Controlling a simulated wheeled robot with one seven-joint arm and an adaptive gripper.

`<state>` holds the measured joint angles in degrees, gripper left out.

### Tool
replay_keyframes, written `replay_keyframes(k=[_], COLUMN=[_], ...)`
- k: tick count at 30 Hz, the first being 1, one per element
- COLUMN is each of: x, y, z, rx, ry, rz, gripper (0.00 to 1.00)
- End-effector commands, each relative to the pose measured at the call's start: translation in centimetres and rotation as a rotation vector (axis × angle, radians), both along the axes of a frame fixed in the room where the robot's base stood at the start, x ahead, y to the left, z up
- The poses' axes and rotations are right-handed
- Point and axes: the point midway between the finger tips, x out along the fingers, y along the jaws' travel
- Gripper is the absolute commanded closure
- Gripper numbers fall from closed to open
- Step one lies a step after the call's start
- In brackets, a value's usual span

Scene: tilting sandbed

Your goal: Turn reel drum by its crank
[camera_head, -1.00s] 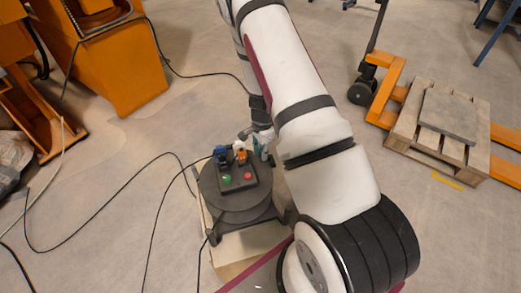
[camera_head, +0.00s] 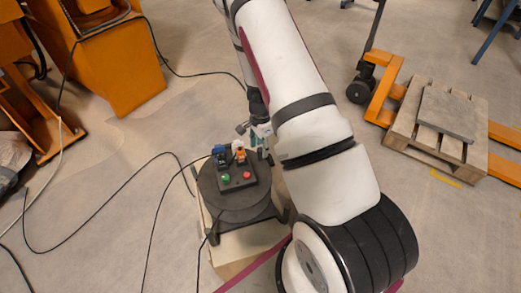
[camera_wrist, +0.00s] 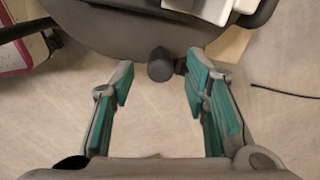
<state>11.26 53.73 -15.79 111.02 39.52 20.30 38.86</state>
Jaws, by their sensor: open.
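The reel drum (camera_head: 236,205) is dark and round, and its top carries a box with a green and a red button and blue and orange plugs. In the wrist view, the dark drum edge (camera_wrist: 110,35) fills the top. A short dark round knob (camera_wrist: 160,65), which looks like the crank's handle, sticks out at that edge. My gripper (camera_wrist: 159,72) is open, its teal-padded fingers on either side of the knob and apart from it. In the head view, my gripper (camera_head: 261,141) is at the drum's far right edge, partly hidden by my arm. The crank is not clear there.
The drum stands on a pale wooden box (camera_head: 238,247). Black cables (camera_head: 120,175) lie on the floor at left. An orange machine (camera_head: 115,70) stands at the back left. A wooden pallet (camera_head: 425,140) on an orange pallet truck (camera_head: 385,95) is at right.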

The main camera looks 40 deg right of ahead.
Motion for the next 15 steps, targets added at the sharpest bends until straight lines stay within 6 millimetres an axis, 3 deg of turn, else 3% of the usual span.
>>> replay_keyframes(k=[9,15], x=[0.0,0.0], y=[0.0,0.0], z=[6.5,8.9], rx=[-0.001,0.0], ry=[-0.004,-0.002], rz=[0.0,-0.001], gripper=[0.58,0.58])
